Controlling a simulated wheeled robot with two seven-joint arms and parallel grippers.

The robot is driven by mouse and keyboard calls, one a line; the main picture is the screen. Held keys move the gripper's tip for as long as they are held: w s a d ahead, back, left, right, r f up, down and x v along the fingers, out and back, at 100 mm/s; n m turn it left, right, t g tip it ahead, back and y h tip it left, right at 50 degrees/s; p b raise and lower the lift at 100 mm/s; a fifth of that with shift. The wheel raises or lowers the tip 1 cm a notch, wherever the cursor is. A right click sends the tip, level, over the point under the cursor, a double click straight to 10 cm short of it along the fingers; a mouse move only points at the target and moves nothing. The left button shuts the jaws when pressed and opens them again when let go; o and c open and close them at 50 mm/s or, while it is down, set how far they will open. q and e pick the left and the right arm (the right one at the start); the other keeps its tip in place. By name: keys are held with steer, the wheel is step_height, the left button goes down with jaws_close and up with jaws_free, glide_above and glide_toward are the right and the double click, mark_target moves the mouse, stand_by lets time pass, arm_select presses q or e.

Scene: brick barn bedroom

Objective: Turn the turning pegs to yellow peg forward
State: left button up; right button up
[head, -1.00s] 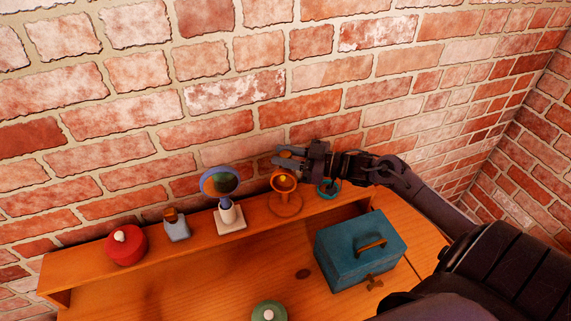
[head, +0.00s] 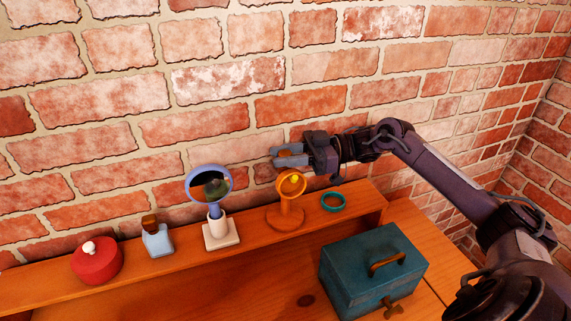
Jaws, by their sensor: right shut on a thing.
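An orange stand (head: 286,219) with a round base, stem and upright ring stands on the desk's raised shelf. A small yellow peg (head: 295,179) shows inside its ring; I take this to be the turning pegs. My right gripper (head: 283,155) is just above the ring in the picture, fingers pointing left. It is shut on a small orange-brown part, partly hidden by the fingers. I cannot tell whether that part joins the stand. My left gripper is not in view.
A teal ring (head: 333,210) lies right of the stand. A round mirror (head: 219,240), a bottle (head: 157,242) and a red pot (head: 97,262) stand left on the shelf (head: 345,224). A teal box (head: 352,276) sits in front. The brick wall (head: 225,80) is close behind.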

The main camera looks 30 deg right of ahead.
stand_by(0.5)
steer(key=o, duration=0.9)
steer(key=shift+o, duration=0.2)
steer(key=b+v, duration=0.3)
steer(key=v, duration=0.4)
steer(key=shift+d, duration=0.3)
